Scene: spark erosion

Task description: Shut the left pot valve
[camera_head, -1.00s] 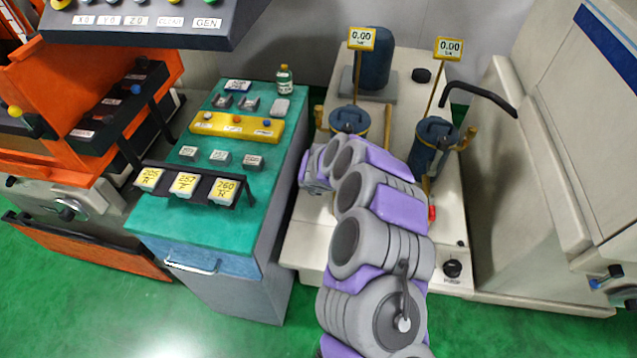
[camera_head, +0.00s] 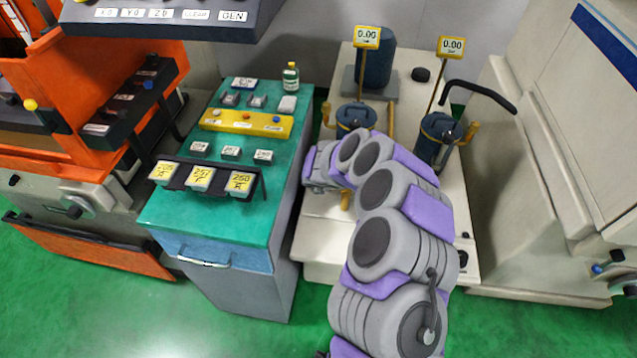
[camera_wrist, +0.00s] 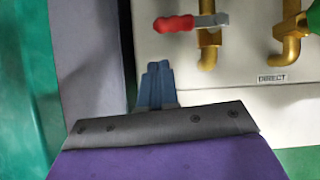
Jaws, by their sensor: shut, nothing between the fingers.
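In the wrist view a red valve handle (camera_wrist: 174,24) sits crosswise on a brass pipe (camera_wrist: 208,48) and sticks out to the left. My gripper (camera_wrist: 154,68) is shut and empty, below and left of the handle and apart from it. In the head view the left blue pot (camera_head: 355,117) and the right blue pot (camera_head: 436,141) stand on the pale machine. My arm hides the front of the machine and the red handle there. My fingers cannot be made out in the head view.
A green-topped cabinet (camera_head: 165,218) stands left of the machine. Gauges (camera_head: 367,38) read 0.00.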

